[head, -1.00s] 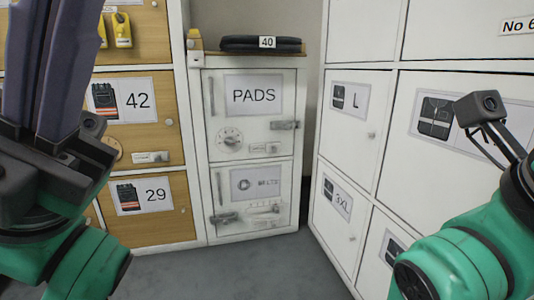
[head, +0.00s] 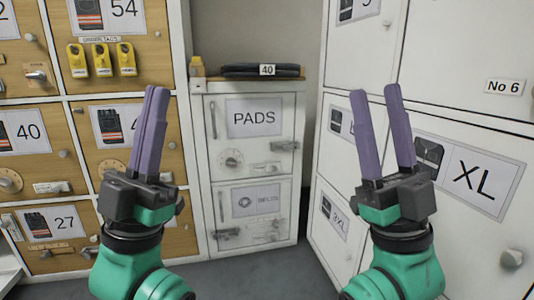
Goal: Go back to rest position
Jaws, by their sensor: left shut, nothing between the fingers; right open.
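My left gripper (head: 158,92) points up on the left of the head view, in front of the wooden lockers. Its two purple fingers are together with nothing between them. My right gripper (head: 374,94) points up on the right, in front of the white lockers. Its purple fingers are spread apart and empty. Both arms are raised side by side at about the same height, apart from each other and from the lockers as far as I can tell.
Wooden lockers (head: 75,112) with yellow tags (head: 101,60) stand left. White lockers (head: 460,52) stand right. Grey floor (head: 270,268) shows between.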

